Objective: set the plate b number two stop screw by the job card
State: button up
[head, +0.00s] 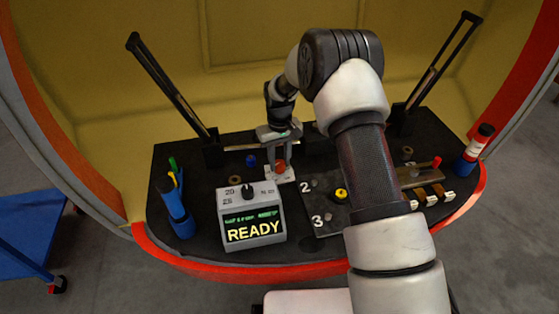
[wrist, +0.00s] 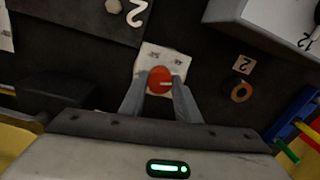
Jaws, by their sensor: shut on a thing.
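My gripper (head: 280,150) points down with its two fingers around a red round knob (head: 281,167). In the wrist view the fingers close on both sides of the red knob (wrist: 160,80), which has a pale mark on its top. The knob sits on a small white marked plate (head: 280,176). A dark plate (wrist: 75,18) carries a grey bolt head beside a white 2. In the head view, a grey bolt by the 2 (head: 315,183) and another by the 3 (head: 328,216) show. My arm hides much of that plate. I cannot make out a readable job card.
A grey box (head: 253,218) with a black dial shows READY. A blue holder (head: 177,212) with coloured tools stands at the left. A yellow knob (head: 341,194) sits beside my arm. Two dark struts rise at the back.

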aim_at(279, 163)
jog(key=n, duration=0.7)
jog(key=shift+p, duration=0.3)
jog(key=n, duration=0.6)
jog(key=shift+n+p, duration=0.4)
jog(key=n, duration=0.3)
jog(key=shift+n+p, duration=0.3)
jog(key=shift+n, duration=1.9)
jog(key=shift+p, duration=0.3)
jog(key=o, duration=1)
jog(key=shift+o, duration=0.2)
notch_tip(279, 163, up, 18)
jog(key=p, duration=0.2)
jog(key=shift+f, duration=0.25)
